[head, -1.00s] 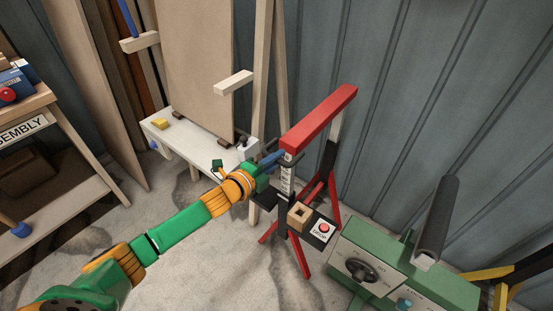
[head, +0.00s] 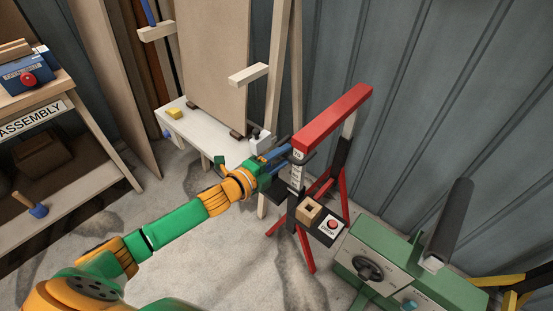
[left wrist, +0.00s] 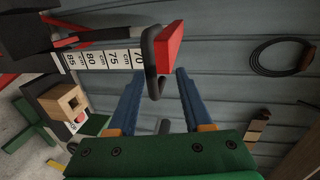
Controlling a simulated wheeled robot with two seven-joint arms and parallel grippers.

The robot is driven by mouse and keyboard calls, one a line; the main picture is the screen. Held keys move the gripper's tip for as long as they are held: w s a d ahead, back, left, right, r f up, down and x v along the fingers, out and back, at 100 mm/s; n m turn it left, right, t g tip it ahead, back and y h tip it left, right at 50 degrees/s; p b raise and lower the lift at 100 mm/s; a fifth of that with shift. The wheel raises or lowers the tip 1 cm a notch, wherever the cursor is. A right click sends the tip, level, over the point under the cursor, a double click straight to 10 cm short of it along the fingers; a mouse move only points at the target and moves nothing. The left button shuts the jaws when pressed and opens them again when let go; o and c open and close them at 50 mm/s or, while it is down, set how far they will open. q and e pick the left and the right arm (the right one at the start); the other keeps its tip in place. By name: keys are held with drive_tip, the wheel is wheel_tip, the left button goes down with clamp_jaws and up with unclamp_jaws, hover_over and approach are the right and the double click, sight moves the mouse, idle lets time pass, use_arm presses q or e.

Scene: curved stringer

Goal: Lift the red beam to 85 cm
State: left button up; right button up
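The red beam (head: 333,117) is the top bar of a stand on splayed red legs, right of centre in the head view. Its end face shows in the left wrist view (left wrist: 169,47). A white scale (left wrist: 104,59) marked 70 to 85 runs below it, with 70 nearest the beam. A dark bent handle (left wrist: 152,68) sits beside the beam end. My left gripper (left wrist: 160,73) is open, its blue fingers on either side of the handle's lower part. In the head view, this gripper (head: 287,154) is at the beam's near end. My right gripper is not in view.
A wooden block with a square hole (head: 309,209) and a red button (head: 333,225) sit on the stand's black shelf. A green machine (head: 405,265) with a dark roller stands at right. A white bench (head: 205,128) with a leaning board is behind the gripper. An assembly shelf (head: 70,122) is at left.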

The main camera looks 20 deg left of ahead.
use_arm(q)
drive_tip(key=v, duration=0.4)
drive_tip(key=s+a+f+n+g+y+p, duration=0.1)
drive_tip(key=s+a+f+n+g+y, duration=0.15)
drive_tip(key=f+n, duration=0.45)
drive_tip(key=s+a+f+n+g+y+p, duration=0.1)
drive_tip(key=s+a+f+n+y, duration=0.2)
drive_tip(key=f, duration=0.7)
drive_tip(key=s+a+f+n+g, duration=0.1)
drive_tip(key=s+f+n+g, duration=0.35)
drive_tip(key=s+f, duration=0.75)
drive_tip(key=s+d+f+n+g, duration=0.2)
drive_tip(key=s+d+f, duration=0.1)
drive_tip(key=s, duration=0.7)
drive_tip(key=s+d+f+n+g+p, duration=0.1)
drive_tip(key=s+d+f+n+g, duration=0.1)
drive_tip(key=s, duration=0.9)
wheel_tip(320, 180, down, 2)
drive_tip(key=shift+d+f+n+g, duration=0.15)
drive_tip(key=shift+d+n+g, duration=0.35)
drive_tip(key=shift+g, duration=0.3)
